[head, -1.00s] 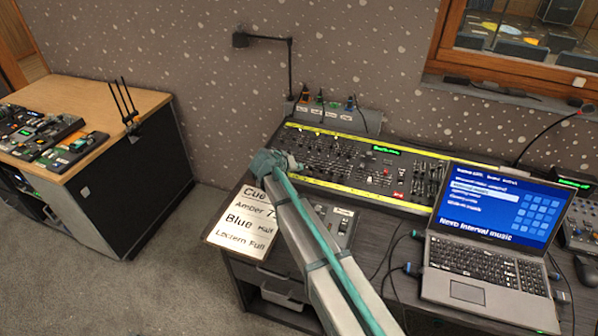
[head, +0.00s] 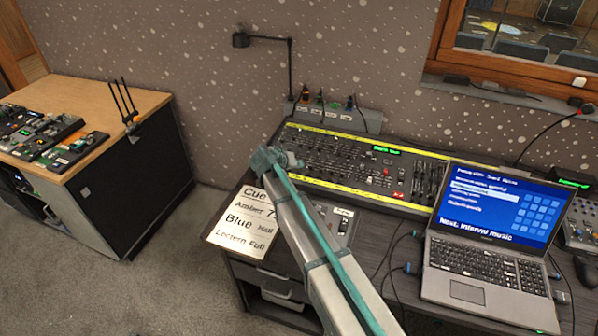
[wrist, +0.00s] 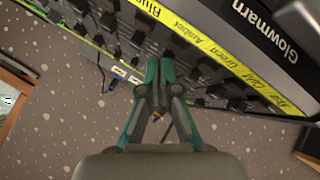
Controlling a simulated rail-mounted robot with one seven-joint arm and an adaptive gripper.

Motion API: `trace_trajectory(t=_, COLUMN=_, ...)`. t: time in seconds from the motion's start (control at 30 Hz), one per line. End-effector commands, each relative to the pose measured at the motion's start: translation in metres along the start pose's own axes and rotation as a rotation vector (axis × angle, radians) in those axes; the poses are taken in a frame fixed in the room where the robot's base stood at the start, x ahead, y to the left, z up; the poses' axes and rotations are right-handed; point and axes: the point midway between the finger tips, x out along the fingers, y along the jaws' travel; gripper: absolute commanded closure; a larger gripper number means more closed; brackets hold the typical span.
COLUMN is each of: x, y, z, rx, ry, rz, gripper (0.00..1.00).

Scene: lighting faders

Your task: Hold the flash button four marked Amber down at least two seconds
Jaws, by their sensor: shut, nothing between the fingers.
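The lighting desk (head: 405,178) stands against the wall, with yellow label strips along its far and near edges. In the wrist view one yellow strip (wrist: 220,55) carries colour names, and an Amber label (wrist: 180,33) is readable just beyond my fingertips. My gripper (wrist: 160,64) is shut and empty, its fingertips together over the rows of dark controls close to that strip. I cannot tell whether the tips touch a button. In the head view my gripper (head: 294,159) is over the left part of the desk. The fourth flash button itself cannot be made out.
A cue sheet (head: 240,222) lies at the desk's left front, beside a small panel (head: 338,222). An open laptop (head: 490,245) stands at the right. A lamp (head: 290,70) and several plugged cables (head: 335,110) rise behind the desk. A side table (head: 110,90) is at left.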

Motion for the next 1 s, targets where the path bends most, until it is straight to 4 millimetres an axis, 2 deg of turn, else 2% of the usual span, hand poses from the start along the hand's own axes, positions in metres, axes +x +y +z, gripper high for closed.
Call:
trace_trajectory(t=0.33, x=-0.003, y=0.002, z=-0.002, rx=0.000, ry=0.000, rz=0.000, gripper=1.00)
trace_trajectory(t=0.8, x=-0.031, y=0.023, z=-0.023, rx=0.000, ry=0.000, rz=0.000, gripper=1.00)
trace_trajectory(t=1.0, x=-0.035, y=0.025, z=-0.025, rx=0.000, ry=0.000, rz=0.000, gripper=1.00)
